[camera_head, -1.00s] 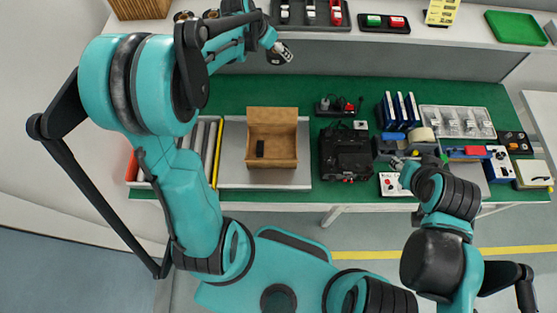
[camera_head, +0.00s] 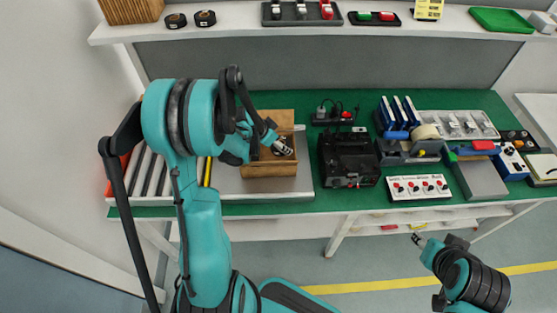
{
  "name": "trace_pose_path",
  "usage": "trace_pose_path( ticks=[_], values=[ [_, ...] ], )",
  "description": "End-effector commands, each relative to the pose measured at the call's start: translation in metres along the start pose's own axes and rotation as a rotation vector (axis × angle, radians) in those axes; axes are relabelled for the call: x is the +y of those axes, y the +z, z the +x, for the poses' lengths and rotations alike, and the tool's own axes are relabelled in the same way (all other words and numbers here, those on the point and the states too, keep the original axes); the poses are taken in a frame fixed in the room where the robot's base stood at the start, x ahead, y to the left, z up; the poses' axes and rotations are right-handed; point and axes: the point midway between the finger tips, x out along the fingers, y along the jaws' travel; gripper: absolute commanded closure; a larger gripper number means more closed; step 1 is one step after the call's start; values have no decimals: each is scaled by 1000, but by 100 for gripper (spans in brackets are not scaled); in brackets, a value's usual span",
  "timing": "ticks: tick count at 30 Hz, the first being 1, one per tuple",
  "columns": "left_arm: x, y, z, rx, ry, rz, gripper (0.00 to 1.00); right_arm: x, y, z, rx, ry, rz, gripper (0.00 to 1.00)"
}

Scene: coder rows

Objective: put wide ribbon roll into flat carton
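The flat carton (camera_head: 267,170) is an open brown box on a grey board at the left of the green bench. My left gripper (camera_head: 284,147) is over the carton's right part, low at its opening. It is too small and dark to tell whether its fingers are shut on anything. Two black rolls lie on the back shelf, a left roll (camera_head: 175,21) and a right roll (camera_head: 205,18); I cannot tell which, if either, is the wide ribbon roll. My arm hides much of the carton's inside. My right gripper (camera_head: 417,240) is in front of the bench, clear of everything.
A black machine (camera_head: 347,158) stands right of the carton. A white button panel (camera_head: 419,187), a tape dispenser (camera_head: 412,150) and blue binders (camera_head: 398,113) crowd the bench's right half. A roller conveyor (camera_head: 153,178) lies left of the board.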

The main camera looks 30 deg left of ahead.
Motion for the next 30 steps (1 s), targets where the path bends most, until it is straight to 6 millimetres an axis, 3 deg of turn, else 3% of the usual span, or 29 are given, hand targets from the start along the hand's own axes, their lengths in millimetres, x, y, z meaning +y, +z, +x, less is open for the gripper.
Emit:
trace_pose_path(
  ticks=[13, 25, 26, 28, 30],
  values=[
    [0, 30, 47, 0, 0, 0, 72, 0, 13, 18, 0, 0, 0, 60],
    [1, 33, 52, 0, 0, 0, 72, 0, 15, 21, 0, 0, 0, 60],
    [1, 34, 52, 0, 0, 0, 37, 0, 15, 21, 0, 0, 0, 60],
    [1, 33, 51, 0, 0, 0, 19, 0, 15, 20, 0, 0, 0, 60],
    [1, 33, 51, 0, 0, 0, 19, 0, 14, 20, 0, 0, 0, 60]
  ],
)
